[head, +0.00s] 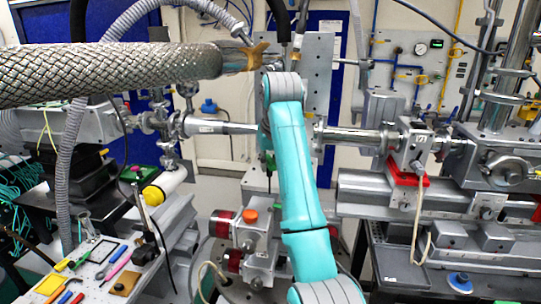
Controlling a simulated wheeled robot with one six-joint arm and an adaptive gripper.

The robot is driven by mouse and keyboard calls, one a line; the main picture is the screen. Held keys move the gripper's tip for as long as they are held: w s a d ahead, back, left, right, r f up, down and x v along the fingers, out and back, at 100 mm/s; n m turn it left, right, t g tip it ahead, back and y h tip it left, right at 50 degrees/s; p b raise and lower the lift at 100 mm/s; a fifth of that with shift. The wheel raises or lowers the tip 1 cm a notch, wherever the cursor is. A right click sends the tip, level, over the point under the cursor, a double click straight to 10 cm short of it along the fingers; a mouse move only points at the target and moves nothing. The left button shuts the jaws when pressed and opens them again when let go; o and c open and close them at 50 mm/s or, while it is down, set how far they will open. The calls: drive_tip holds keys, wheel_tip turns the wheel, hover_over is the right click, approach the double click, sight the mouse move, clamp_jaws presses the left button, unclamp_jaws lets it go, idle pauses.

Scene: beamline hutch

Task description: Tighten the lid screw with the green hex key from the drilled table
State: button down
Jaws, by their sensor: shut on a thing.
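My teal arm reaches up the middle of the head view and hides most of what is behind it. A dark sliver of my gripper (266,142) shows at the left edge of the arm, pointing down. It is shut on a green piece, which looks like the green hex key (271,161), with a thin dark shaft below. The fingertips are mostly hidden. The drilled table (176,218) is at the lower left. I cannot make out the lid screw; the red and grey unit with an orange knob (250,216) stands below the gripper.
A braided hose (110,75) crosses the upper left, near my arm. Beam pipes (350,136) run behind it. A red block (408,172) sits at right.

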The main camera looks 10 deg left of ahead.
sight(270, 177)
drive_tip(key=shift+f, duration=2.05)
drive_tip(key=n+y, duration=0.1)
drive_tip(key=n, duration=0.2)
drive_tip(key=shift+g, duration=0.4)
drive_tip(key=shift+n, duration=0.5)
drive_tip(key=n+g+y, duration=0.1)
drive_tip(key=n, duration=0.3)
drive_tip(key=shift+m+t, duration=0.3)
drive_tip(key=shift+m, duration=1.1)
drive_tip(key=shift+f, duration=0.55)
